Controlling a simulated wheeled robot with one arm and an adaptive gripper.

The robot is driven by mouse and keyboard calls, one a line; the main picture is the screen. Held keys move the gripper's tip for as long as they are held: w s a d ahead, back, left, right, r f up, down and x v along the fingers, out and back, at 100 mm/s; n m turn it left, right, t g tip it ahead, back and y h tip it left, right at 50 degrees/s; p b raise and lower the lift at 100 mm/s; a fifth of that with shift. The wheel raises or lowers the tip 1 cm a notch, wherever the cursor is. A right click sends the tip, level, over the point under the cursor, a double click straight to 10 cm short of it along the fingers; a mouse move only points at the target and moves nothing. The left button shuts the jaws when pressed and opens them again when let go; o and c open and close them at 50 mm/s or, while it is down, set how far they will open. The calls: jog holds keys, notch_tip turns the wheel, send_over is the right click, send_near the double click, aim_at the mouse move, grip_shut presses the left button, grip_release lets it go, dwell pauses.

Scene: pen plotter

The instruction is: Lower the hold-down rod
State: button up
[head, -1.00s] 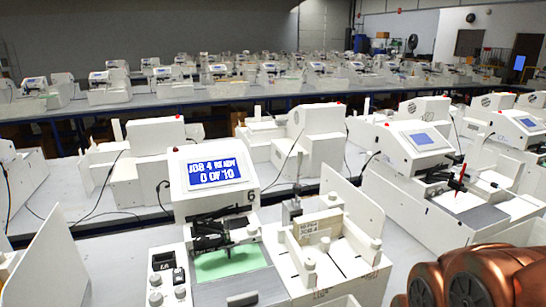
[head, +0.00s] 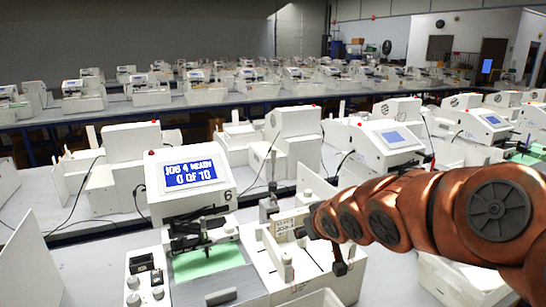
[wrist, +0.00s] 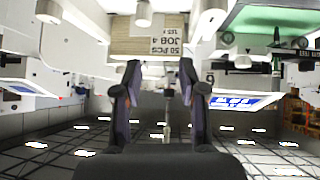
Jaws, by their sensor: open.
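The nearest plotter (head: 188,180) has a lit screen reading "JOB 4 READY 0 OF 10". On its right is a feeder tray with a stack of cards (head: 289,226) in it; a label shows on the stack in the wrist view (wrist: 168,46). A thin upright with a grey head (head: 268,206) behind the stack looks like the hold-down rod. In the wrist view, which is upside down, a slim grey upright (wrist: 167,112) shows between the fingers, apart from both. My gripper (head: 322,250) is open and empty over the feeder's right side; its fingers (wrist: 159,85) also show in the wrist view.
A green sheet (head: 208,262) lies on the plotter bed beneath the dark pen carriage (head: 202,236). White knobs (head: 287,264) stand close by on the feeder. Another plotter (head: 385,145) stands behind my arm. A white side panel (head: 28,262) rises at the left.

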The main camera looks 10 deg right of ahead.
jog(key=w+r+n+t+y, duration=0.1)
jog(key=w+r+t+y, duration=0.1)
jog(key=w+r+t, duration=0.5)
jog(key=n+y+b, duration=0.1)
jog(key=n+y, duration=0.1)
jog(key=y, duration=0.2)
send_near(274, 154)
jog(key=w, duration=0.3)
jog(key=shift+a+p+x, duration=0.15)
jog(key=shift+p+x, duration=0.2)
jog(key=shift+x, duration=1.65)
jog(key=shift+a+p+x, duration=0.2)
jog(key=shift+p+x, duration=0.1)
jog(key=shift+x, duration=1.65)
jog(key=shift+s+f, duration=0.1)
jog(key=shift+f, duration=0.1)
grip_shut()
